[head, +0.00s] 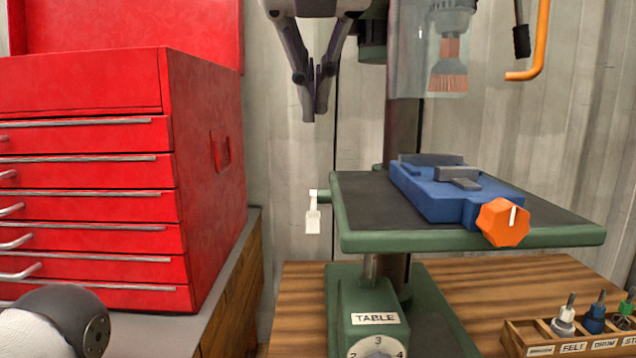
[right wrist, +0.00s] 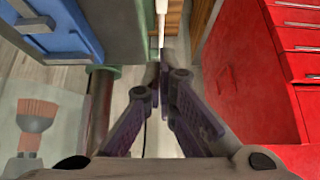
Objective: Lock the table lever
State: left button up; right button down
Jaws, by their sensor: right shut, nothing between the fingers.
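The table lever (head: 313,218) is a small white handle on a short green shaft at the left edge of the green drill-press table (head: 475,240). Its handle hangs down. In the right wrist view the lever (right wrist: 162,8) is a narrow white piece at the top edge, partly cut off. My right gripper (head: 314,112) points down, above the lever and apart from it. Its fingers are shut and empty; they also show in the right wrist view (right wrist: 164,75). My left gripper is out of view.
A red tool chest (head: 205,160) stands to the left. A blue vise (head: 450,195) with an orange knob (head: 502,222) sits on the table. The drill brush (head: 449,70) is above it. A wooden bit rack (head: 515,338) is at lower right. Free space lies around the lever.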

send_over(316, 214)
jog(key=f, duration=0.5)
jog(key=w+f, duration=0.1)
jog(key=f, duration=0.1)
jog(key=shift+f, duration=0.35)
jog(key=shift+s+f, duration=0.2)
jog(key=shift+f, duration=0.35)
jog(key=shift+s+f, duration=0.2)
jog(key=shift+f, duration=0.35)
jog(key=shift+s+f, duration=0.1)
jog(key=shift+f, duration=0.5)
